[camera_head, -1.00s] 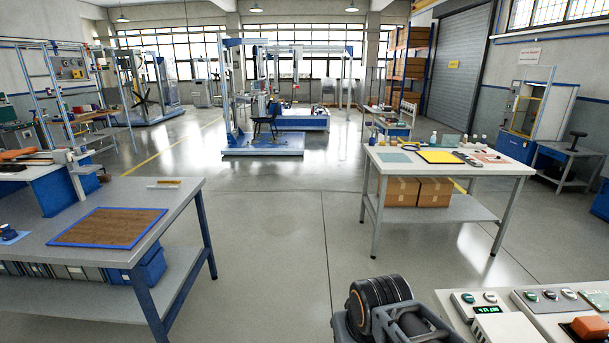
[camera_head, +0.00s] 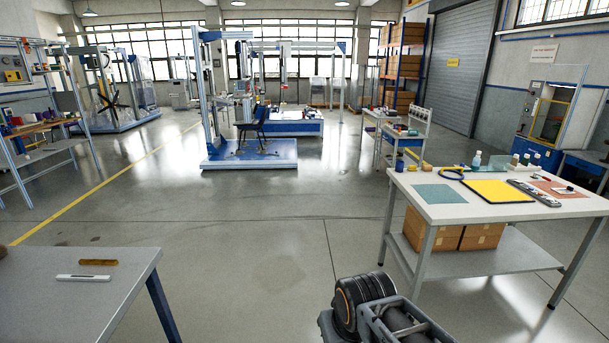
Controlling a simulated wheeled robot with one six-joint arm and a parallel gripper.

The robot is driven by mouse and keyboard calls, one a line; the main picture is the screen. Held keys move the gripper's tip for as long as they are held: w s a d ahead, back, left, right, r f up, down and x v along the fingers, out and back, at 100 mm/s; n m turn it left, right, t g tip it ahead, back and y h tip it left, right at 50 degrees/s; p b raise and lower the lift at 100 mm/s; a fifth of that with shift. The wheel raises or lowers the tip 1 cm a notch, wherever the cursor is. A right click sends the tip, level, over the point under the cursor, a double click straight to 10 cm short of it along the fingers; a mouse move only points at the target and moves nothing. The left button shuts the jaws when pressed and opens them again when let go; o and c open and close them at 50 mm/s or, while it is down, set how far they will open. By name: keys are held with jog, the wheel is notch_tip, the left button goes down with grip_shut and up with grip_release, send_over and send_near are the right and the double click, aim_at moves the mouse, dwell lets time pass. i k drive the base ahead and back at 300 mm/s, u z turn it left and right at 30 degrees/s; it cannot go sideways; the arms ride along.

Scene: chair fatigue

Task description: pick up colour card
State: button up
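A white-topped table (camera_head: 425,214) stands at the right. On it lie a flat teal sheet (camera_head: 440,194), a yellow sheet with a dark edge (camera_head: 497,190), a long grey piece with small marks (camera_head: 534,193) and a reddish sheet (camera_head: 560,188). I cannot tell for certain which of these is the colour card. A part of my arm shows at the bottom centre, in front of and left of this table. My gripper's fingers are not in view.
Small bottles (camera_head: 477,160) and a blue-and-yellow ring (camera_head: 451,174) stand or lie at the table's back. Cardboard boxes (camera_head: 480,237) sit on its lower shelf. A grey table (camera_head: 80,300) is at the near left. Open floor (camera_head: 250,240) lies between the tables.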

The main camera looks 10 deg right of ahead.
aim_at(569, 189)
jog(key=i, duration=0.7)
jog(key=z, duration=2.6)
jog(key=i, duration=2.7)
jog(key=u, duration=0.7)
